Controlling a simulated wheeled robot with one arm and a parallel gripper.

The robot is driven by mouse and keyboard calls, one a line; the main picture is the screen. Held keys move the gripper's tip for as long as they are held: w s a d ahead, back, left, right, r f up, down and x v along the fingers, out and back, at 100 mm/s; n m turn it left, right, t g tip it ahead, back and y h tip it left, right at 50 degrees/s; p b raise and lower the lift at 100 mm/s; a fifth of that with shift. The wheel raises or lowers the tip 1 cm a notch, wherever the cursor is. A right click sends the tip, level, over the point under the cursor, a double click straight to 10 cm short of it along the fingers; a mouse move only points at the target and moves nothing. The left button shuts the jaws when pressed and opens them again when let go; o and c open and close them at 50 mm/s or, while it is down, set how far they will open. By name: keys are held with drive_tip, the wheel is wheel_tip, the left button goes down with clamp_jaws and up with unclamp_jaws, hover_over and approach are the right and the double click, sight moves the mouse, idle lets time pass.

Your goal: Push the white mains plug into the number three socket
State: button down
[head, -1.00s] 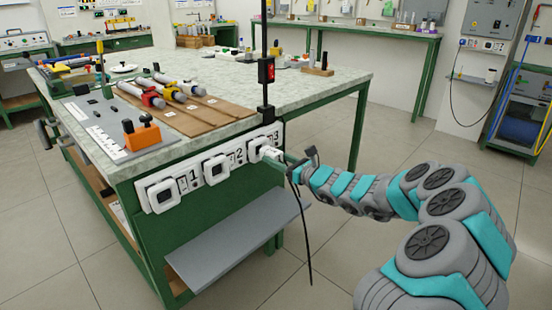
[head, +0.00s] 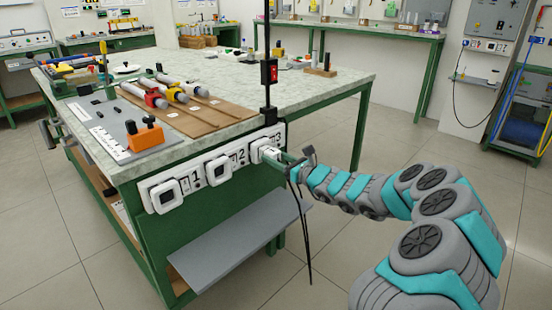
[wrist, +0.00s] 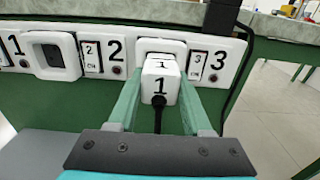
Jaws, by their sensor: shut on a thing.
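The white mains plug (wrist: 160,84), marked 1, is between the two green fingers of my gripper (wrist: 160,95) in the wrist view. The fingers are shut on its sides. The plug is in front of the number three socket (wrist: 148,44), whose white rim shows above it; the opening is hidden behind the plug. The printed 3 (wrist: 217,60) is just right of it. In the head view my gripper (head: 284,160) reaches the right end of the socket strip, with the plug (head: 262,151) against or very near the socket. I cannot tell how deep the pins are.
Number two socket (wrist: 53,53) is empty, left of the plug; number one socket (head: 166,195) is farther left. A grey shelf (head: 235,245) juts out below the strip. A black cable (head: 305,235) hangs from the plug. A black post with a red switch (head: 269,71) stands above.

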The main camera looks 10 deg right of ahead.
sight(277, 159)
drive_tip(key=shift+w+a, duration=0.45)
drive_tip(key=shift+w, duration=0.15)
drive_tip(key=shift+c, duration=1.3)
unclamp_jaws()
drive_tip(key=shift+v, duration=3.85)
